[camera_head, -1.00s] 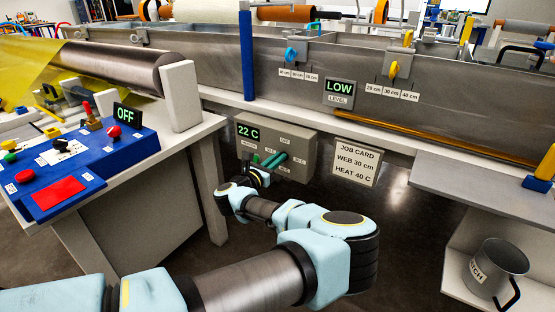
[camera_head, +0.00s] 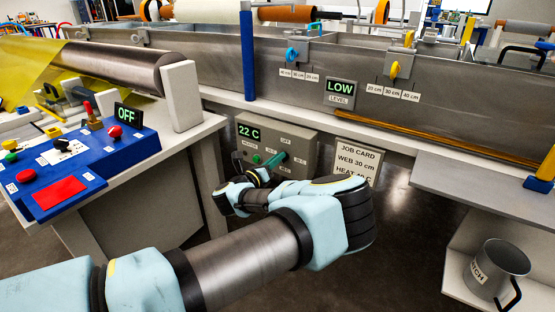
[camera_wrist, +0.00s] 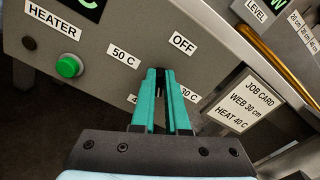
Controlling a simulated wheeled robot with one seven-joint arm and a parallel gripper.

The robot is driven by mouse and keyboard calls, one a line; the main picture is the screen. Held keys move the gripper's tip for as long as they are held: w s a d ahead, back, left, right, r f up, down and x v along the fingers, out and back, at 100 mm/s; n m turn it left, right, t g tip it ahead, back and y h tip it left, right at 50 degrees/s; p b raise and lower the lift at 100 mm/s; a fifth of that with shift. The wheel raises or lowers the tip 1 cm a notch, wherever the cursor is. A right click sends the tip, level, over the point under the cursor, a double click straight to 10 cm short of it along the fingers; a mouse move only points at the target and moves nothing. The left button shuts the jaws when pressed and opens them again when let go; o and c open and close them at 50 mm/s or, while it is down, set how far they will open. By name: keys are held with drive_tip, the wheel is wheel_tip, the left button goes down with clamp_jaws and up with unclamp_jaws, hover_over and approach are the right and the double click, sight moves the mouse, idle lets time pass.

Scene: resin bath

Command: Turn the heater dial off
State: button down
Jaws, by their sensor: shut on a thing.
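The grey heater box (camera_head: 301,152) hangs under the bath's front ledge. Its readout (camera_head: 249,132) shows 22 C. In the wrist view its panel (camera_wrist: 120,30) carries labels OFF (camera_wrist: 183,43), 50 C (camera_wrist: 123,57), 30 C (camera_wrist: 190,94) and a partly covered one at lower left. A green button (camera_wrist: 69,66) sits under the HEATER label. My gripper (camera_wrist: 161,76) has its teal fingers against the panel amid these labels, shut on the dial. The fingers cover nearly all of the dial, so its pointing cannot be read. In the head view my gripper (camera_head: 280,157) is at the box's middle.
The job card (camera_head: 356,160), reading HEAT 40 C, hangs right of the box. A blue control console (camera_head: 130,152) stands on the left bench. A grey shelf (camera_head: 475,190) and a metal jug (camera_head: 497,268) are at right. Dark floor lies below the box.

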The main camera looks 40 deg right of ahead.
drive_tip(key=shift+s+f+n+b, duration=0.1)
drive_tip(key=shift+f+n+b, duration=0.55)
drive_tip(key=shift+n, duration=4.4)
drive_tip(key=shift+s+f+n+b, duration=0.15)
drive_tip(key=shift+n+b, duration=0.95)
drive_tip(key=shift+n, duration=4)
drive_tip(key=shift+s+f+n+b, duration=0.1)
drive_tip(key=shift+f+n+b, duration=0.6)
drive_tip(key=shift+n, duration=4.35)
drive_tip(key=shift+r, duration=0.25)
drive_tip(key=c, duration=0.9)
unclamp_jaws()
